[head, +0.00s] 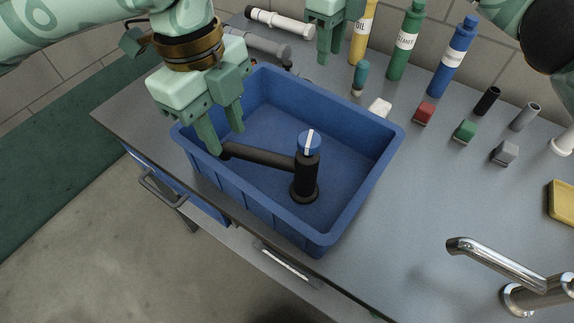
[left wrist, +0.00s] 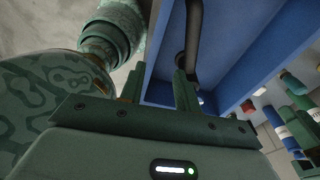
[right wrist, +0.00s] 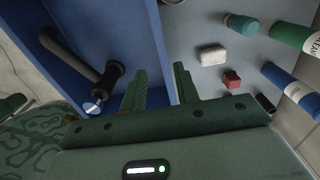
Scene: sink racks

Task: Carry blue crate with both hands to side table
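The blue crate (head: 350,215) sits on the grey counter near its front edge. It also shows in the left wrist view (left wrist: 235,50) and the right wrist view (right wrist: 140,35). A black tap (head: 304,178) with a blue cap stands inside it. My left gripper (head: 226,140) is open and empty at the crate's left end, fingers pointing down. My right gripper (head: 331,62) is open and empty by the far side of the crate. In the right wrist view the rim runs between its fingers (right wrist: 160,78), seemingly apart from them. Whether either gripper touches the crate is unclear.
Yellow, green (head: 405,40) and blue (head: 453,57) bottles stand at the back. Small blocks, including a red one (head: 424,114), lie right of the crate. A chrome tap (head: 510,275) is at the lower right. No side table is recognisable.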

